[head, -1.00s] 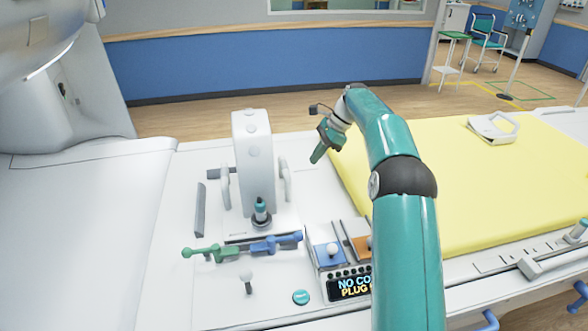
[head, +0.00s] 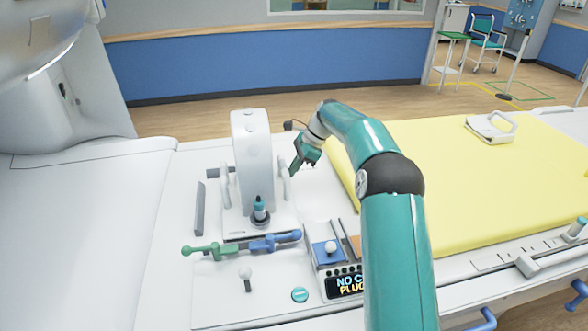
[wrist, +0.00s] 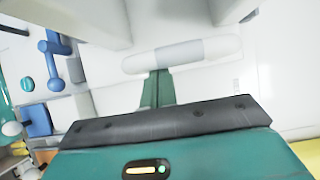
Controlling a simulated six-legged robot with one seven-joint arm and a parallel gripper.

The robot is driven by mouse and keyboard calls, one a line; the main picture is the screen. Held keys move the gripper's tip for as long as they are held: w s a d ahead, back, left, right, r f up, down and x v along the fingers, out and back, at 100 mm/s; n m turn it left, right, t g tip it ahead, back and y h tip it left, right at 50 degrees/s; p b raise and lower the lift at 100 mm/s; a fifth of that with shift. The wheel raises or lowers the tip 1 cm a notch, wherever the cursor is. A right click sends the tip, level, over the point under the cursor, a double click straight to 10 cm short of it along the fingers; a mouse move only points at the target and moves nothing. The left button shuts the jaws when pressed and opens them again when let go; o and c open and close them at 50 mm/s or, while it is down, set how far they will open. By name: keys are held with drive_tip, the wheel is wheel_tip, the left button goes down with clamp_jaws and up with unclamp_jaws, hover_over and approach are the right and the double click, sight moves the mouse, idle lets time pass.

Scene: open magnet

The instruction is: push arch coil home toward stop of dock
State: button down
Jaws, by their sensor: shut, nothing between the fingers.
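The arch coil (head: 249,165) is a tall white arch standing upright on the dock, with a pale handle on each side. Its right handle (head: 284,185) also shows in the wrist view (wrist: 205,49). My gripper (head: 293,172) is shut and empty at the right side of the coil, by that handle. In the wrist view its fingertips (wrist: 157,76) reach the handle's edge; I cannot tell if they touch. A dark grey bar (head: 199,208) stands left of the coil; whether it is the stop is unclear. A teal-topped plug (head: 260,209) stands in front of the coil.
A green and blue lever bar (head: 243,246) lies in front of the coil. A display box (head: 345,285), a teal button (head: 300,295) and a white knob (head: 245,273) are nearer. The yellow mat (head: 480,180) fills the right side.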

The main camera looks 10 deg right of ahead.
drive_tip(key=a, duration=0.5)
drive_tip(key=shift+a, duration=0.1)
